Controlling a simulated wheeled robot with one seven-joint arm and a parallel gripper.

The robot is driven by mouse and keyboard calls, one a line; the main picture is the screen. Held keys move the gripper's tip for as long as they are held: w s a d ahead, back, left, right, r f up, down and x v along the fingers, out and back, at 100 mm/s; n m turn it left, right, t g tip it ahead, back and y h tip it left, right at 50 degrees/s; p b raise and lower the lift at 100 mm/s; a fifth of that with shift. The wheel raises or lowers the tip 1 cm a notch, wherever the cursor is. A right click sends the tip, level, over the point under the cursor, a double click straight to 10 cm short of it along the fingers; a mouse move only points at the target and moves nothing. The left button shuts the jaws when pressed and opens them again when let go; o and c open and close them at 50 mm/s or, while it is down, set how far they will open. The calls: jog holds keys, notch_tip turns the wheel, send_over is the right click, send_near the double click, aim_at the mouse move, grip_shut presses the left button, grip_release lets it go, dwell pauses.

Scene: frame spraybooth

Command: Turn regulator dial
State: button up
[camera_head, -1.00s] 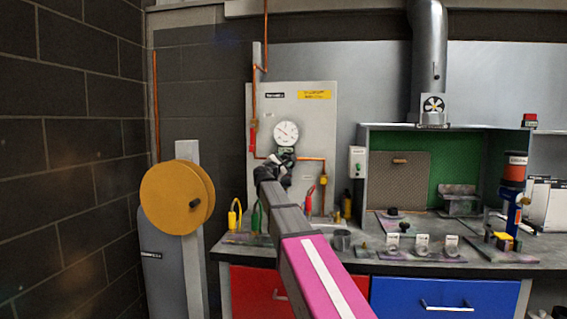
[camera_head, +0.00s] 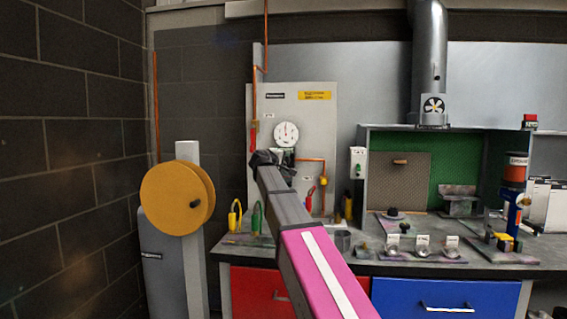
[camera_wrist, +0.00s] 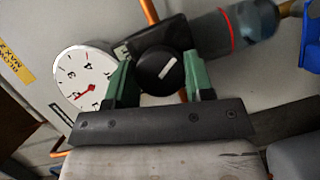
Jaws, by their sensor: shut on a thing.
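The regulator dial is a round black knob (camera_wrist: 159,72) with a white mark, in the wrist view. My gripper (camera_wrist: 153,82) is shut on it, with one green finger on each side of the knob. The white round gauge (camera_wrist: 84,77) with a red needle sits beside the knob in the wrist view. In the head view the gauge (camera_head: 286,134) is on the pale wall panel (camera_head: 318,120), its needle pointing about straight up. My gripper (camera_head: 270,158) is in front of the panel just below the gauge there, and my arm hides the knob.
Copper pipes (camera_head: 254,100) run along the panel. A grey workbench (camera_head: 352,262) with red and blue drawers lies below, with small parts on it. A yellow reel (camera_head: 175,198) stands left of the bench. A booth with a green back (camera_head: 455,180) is at the right.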

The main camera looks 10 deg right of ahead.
jog(key=shift+s+d+m+g+y, duration=0.15)
jog(key=shift+m+y, duration=0.65)
jog(key=shift+m, duration=0.6)
jog(key=shift+w+a+m+g+y, duration=0.15)
jog(key=shift+m+y, duration=0.65)
jog(key=shift+m, duration=0.6)
jog(key=shift+s, duration=0.1)
jog(key=o, duration=0.9)
jog(key=v, duration=1)
jog(key=shift+s+a+r, duration=0.1)
jog(key=shift+s+r, duration=0.05)
jog(key=shift+s, duration=0.15)
